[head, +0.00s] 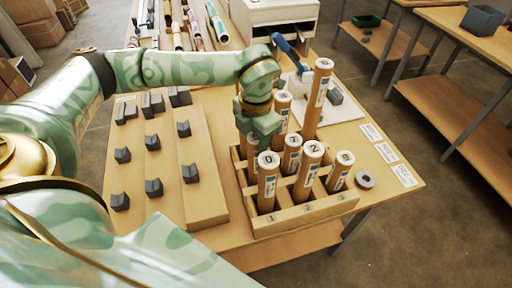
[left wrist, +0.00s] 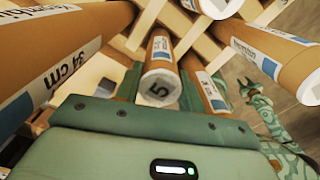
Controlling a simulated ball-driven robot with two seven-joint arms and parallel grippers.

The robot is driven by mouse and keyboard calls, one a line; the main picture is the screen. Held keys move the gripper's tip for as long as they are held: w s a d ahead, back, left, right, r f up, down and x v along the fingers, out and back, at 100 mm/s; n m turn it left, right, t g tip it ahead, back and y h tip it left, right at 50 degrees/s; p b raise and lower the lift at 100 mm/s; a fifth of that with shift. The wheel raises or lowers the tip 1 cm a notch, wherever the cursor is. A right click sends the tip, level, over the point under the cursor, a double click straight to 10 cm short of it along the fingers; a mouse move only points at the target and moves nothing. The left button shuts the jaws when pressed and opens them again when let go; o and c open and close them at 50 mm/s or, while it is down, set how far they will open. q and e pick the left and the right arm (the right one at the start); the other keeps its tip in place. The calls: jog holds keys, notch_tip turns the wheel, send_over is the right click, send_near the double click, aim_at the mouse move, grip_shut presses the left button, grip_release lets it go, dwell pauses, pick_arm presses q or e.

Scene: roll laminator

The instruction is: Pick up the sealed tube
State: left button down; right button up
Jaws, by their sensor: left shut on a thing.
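My left gripper (head: 262,122) is over the wooden tube rack (head: 300,214) on the table. It is shut on a brown cardboard tube whose end cap reads 5 (left wrist: 160,88), seen between the fingers in the left wrist view. In the head view my gripper hides much of that tube. Several other brown tubes with white end caps and labels stand in the rack, such as the front left tube (head: 268,185) and the middle front tube (head: 308,172). A taller tube (head: 317,100) rises at the back right. I cannot tell whether the held tube is lifted clear.
A wooden board (head: 200,200) with dark grey cradles lies left of the rack. A white machine (head: 275,14) and coloured rolls (head: 195,30) are at the back. A grey ring (head: 365,180) and white label cards (head: 387,152) lie on the right. Tubes crowd the gripper.

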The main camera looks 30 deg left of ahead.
pick_arm(q)
notch_tip(320, 180, up, 14)
jog(key=p, duration=0.1)
jog(key=shift+f, duration=0.15)
dwell(0.3)
